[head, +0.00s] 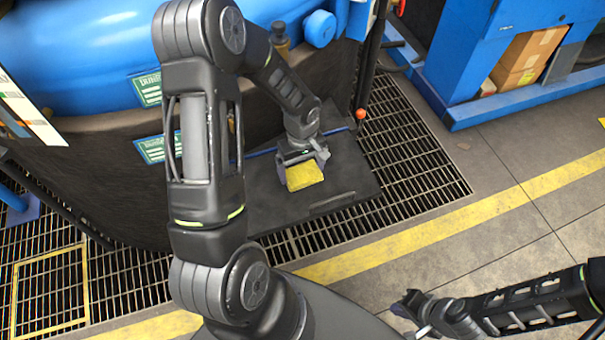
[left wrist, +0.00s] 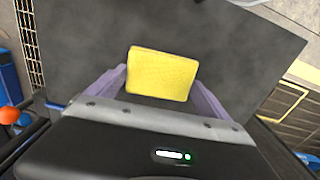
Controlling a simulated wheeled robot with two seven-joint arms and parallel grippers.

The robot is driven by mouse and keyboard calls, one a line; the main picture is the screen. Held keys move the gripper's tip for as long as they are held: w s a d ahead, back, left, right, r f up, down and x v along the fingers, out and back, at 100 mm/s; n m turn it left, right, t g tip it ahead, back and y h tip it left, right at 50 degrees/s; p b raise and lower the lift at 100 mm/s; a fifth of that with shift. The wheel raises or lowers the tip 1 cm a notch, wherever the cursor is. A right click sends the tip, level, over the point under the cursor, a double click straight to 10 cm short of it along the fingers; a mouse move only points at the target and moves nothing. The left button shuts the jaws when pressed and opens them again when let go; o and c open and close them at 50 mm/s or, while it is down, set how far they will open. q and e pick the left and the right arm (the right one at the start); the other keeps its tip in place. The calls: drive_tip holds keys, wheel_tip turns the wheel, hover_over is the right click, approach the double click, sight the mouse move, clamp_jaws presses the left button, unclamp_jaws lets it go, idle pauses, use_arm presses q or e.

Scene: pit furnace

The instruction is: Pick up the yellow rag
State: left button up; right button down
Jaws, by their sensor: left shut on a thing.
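The yellow rag (head: 304,175) is a small, flat, roughly square piece over the dark shelf (head: 345,170) beside the furnace. It also shows in the left wrist view (left wrist: 161,74), between the two purple-grey fingers. My left gripper (head: 302,165) is shut on the rag, with a finger at each side of it. I cannot tell whether the rag is touching the shelf or lifted off it. My right gripper (head: 408,306) is empty, low over the floor at the bottom right, far from the rag. Its finger opening is too small to make out.
A large blue tank (head: 100,50) on a dark rounded body fills the upper left. A blue cabinet (head: 475,50) with a cardboard box (head: 527,58) stands at the upper right. Metal floor grating (head: 410,150) surrounds the shelf. The tiled floor at the right is clear.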

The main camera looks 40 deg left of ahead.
sight(302, 172)
use_arm(q)
drive_tip(key=c, duration=0.4)
drive_tip(key=shift+o, duration=0.2)
wheel_tip(302, 172, up, 10)
idle(0.7)
